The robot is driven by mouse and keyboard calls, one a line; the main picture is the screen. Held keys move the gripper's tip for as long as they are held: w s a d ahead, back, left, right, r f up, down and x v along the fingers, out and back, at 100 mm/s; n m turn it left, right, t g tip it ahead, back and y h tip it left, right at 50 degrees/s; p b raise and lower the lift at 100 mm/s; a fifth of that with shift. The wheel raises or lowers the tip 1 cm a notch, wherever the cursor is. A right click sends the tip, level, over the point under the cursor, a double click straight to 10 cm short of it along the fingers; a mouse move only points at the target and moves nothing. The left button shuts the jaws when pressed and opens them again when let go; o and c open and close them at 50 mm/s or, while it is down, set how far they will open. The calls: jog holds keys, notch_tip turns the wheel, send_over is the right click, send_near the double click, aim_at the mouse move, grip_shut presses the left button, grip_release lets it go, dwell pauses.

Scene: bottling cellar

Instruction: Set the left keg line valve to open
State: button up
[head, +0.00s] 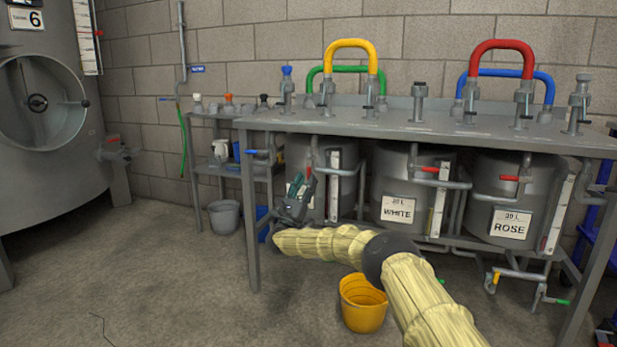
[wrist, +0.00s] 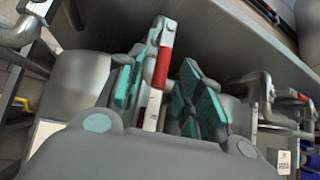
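The left keg (head: 348,208) stands under the bench, with a pale gauge strip (head: 335,185) on its front. A small red lever (head: 308,171) shows beside it, partly hidden by my gripper (head: 297,188). In the wrist view, my gripper (wrist: 163,90) has its two teal-padded fingers apart. A red part (wrist: 163,68), apparently the lever, lies between them against a white strip, closer to the left finger. Clear space shows on the right finger's side; I cannot tell if the left finger touches it. The lever's exact angle is unclear.
The WHITE keg (head: 397,180) and ROSE keg (head: 490,190) have red levers. A blue lever (head: 258,152) sticks out at the bench's left end. The bench top (head: 440,126) hangs over the kegs. A yellow bucket (head: 363,305) stands below my arm. Floor at left is clear.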

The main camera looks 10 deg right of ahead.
jog(key=v, duration=0.8)
jog(key=shift+f, duration=0.25)
jog(key=shift+s+a, duration=0.1)
jog(key=shift+a, duration=0.2)
